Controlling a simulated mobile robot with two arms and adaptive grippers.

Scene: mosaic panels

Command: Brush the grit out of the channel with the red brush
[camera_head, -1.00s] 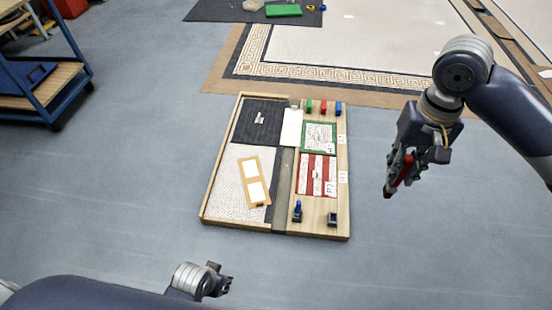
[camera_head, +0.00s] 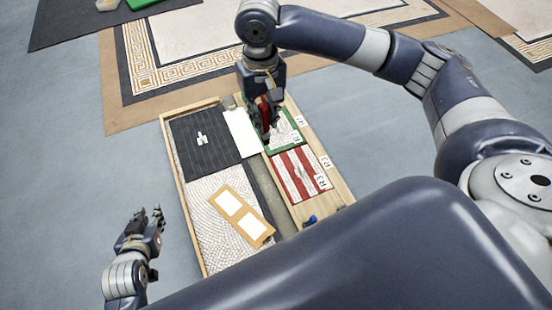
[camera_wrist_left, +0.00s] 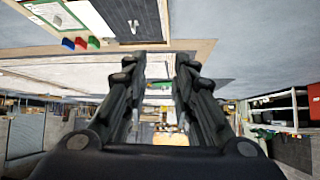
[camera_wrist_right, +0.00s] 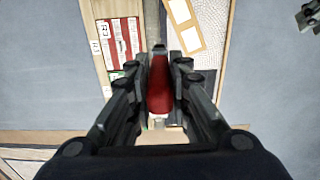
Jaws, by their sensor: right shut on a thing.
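My right gripper (camera_head: 264,118) is shut on the red brush (camera_head: 264,105), above the far part of the board. The red brush also shows between the fingers in the right wrist view (camera_wrist_right: 160,85). The channel (camera_head: 266,190) is a narrow grey strip running lengthwise between the board's two halves. It also shows ahead of the gripper in the right wrist view (camera_wrist_right: 152,22). I cannot make out grit in it, nor tell whether the brush touches anything. My left gripper (camera_head: 149,213) is open and empty, left of the board.
A white card (camera_head: 241,133) lies by the channel's far end. Left are a dark panel (camera_head: 190,150) and a pale mosaic with a tan frame (camera_head: 242,216). Right are green-edged (camera_head: 285,130) and red-striped (camera_head: 300,175) panels.

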